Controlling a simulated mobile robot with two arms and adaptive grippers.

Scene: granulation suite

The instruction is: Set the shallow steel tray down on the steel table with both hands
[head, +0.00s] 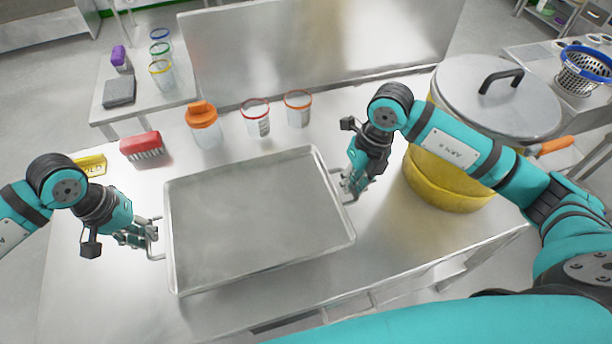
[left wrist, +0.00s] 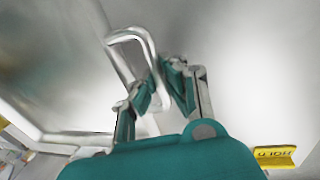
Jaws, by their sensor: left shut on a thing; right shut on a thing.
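The shallow steel tray (head: 255,215) is empty and lies between my two grippers over the steel table (head: 90,310). In the head view it looks roughly level, slightly turned. I cannot tell whether its underside touches the table. My left gripper (head: 152,240) is shut on the wire handle at the tray's left side. The left wrist view shows the fingers (left wrist: 158,95) around this bent handle (left wrist: 135,40), with the tray's rim (left wrist: 75,137) beside it. My right gripper (head: 350,186) is shut at the tray's right side, on its handle, which is partly hidden by the fingers.
Behind the tray stand a red brush (head: 142,147), an orange-lidded jar (head: 204,125) and two clear beakers, red-rimmed (head: 256,118) and orange-rimmed (head: 298,108).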

